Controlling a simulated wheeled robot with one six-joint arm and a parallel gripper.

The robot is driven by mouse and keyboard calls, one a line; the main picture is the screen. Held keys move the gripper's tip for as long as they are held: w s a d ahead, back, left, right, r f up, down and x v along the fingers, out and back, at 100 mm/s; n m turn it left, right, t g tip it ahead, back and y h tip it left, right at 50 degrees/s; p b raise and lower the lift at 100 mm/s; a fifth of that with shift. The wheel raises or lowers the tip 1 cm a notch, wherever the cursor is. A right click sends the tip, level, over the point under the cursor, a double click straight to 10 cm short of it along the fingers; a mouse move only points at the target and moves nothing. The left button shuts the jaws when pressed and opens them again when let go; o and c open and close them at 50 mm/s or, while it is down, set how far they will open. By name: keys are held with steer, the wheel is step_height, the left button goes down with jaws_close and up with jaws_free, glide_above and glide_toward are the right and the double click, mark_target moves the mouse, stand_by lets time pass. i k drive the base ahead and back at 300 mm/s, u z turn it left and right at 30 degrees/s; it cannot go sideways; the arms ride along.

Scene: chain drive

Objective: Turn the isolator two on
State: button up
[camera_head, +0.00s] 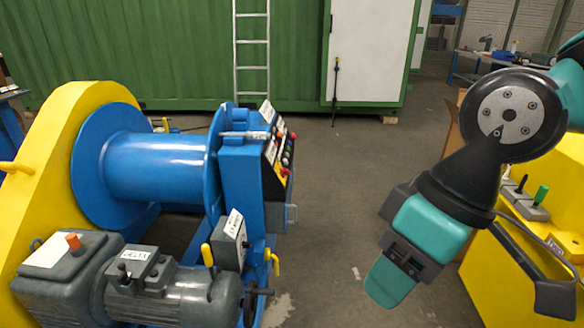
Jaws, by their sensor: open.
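No part in view can be clearly read as isolator two. A blue control panel (275,160) stands beside the winch drum, with small red, green and dark knobs and white labels too small to read. A grey box (230,240) with a white label sits below it, its wording unreadable. On the yellow machine at right, a grey switch block (525,202) carries a green handle and a dark handle. My gripper (394,272) hangs open and empty in the air, between the winch and the yellow machine, touching neither. Its fingers are partly hidden by its own body.
The blue winch drum (155,165), yellow housing (60,145) and grey motor (170,295) fill the left. A green container (165,50) with a ladder (251,50) stands behind. A yellow machine (490,270) is at right. The grey floor (340,180) between is clear.

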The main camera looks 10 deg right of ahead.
mark_target(283, 173)
steer(key=z, duration=0.45)
steer(key=i, duration=2.4)
steer(key=z, duration=0.2)
